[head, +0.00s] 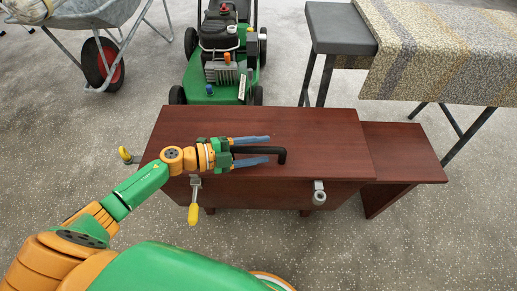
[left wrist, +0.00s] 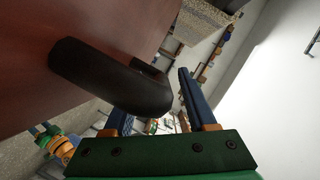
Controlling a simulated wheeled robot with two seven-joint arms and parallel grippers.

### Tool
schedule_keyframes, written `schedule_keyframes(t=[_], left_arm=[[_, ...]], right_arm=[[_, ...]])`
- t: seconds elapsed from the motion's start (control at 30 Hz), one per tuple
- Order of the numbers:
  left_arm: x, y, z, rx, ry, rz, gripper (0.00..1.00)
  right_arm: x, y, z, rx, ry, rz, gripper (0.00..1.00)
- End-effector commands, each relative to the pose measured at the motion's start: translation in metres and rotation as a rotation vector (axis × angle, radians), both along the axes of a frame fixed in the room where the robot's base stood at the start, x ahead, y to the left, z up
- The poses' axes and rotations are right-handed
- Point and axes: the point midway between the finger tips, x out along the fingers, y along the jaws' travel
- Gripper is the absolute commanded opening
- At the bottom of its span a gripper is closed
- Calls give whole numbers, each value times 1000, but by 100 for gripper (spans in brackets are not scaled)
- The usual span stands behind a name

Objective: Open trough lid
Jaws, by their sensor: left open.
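The trough is a reddish-brown wooden box (head: 260,192) with a flat lid (head: 325,135), which lies closed in the head view. A black bar handle (head: 281,156) is on the lid and looms large in the left wrist view (left wrist: 105,75). My left gripper (head: 269,149) is open over the lid, its blue fingers on either side of the handle in the head view. In the left wrist view the handle partly hides one finger, and I cannot tell whether they touch. My right gripper is out of view.
Yellow-handled levers (head: 193,213) sit at the box's front and left, and a metal fitting (head: 319,193) at its front right. A lower wooden shelf (head: 405,153) adjoins the right. A green mower (head: 222,60), wheelbarrow (head: 85,15) and cloth-covered table (head: 440,50) stand behind.

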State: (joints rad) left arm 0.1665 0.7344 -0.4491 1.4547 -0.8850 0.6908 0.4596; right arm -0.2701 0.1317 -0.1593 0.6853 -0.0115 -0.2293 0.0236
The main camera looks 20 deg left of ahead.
Motion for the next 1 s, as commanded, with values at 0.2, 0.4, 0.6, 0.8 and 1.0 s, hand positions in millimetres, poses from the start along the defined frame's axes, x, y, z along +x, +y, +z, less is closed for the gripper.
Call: schedule_keyframes(t=[0.2,0.4,0.6,0.8,1.0], left_arm=[[0,0,0,-1,1,0,22],[0,1,0,0,1,1,0],[0,1,0,0,1,1,0],[0,1,0,0,1,1,0],[0,1,0,1,1,2,0]], right_arm=[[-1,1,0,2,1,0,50],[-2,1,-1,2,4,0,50],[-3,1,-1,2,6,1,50],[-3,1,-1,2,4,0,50],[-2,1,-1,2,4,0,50]])
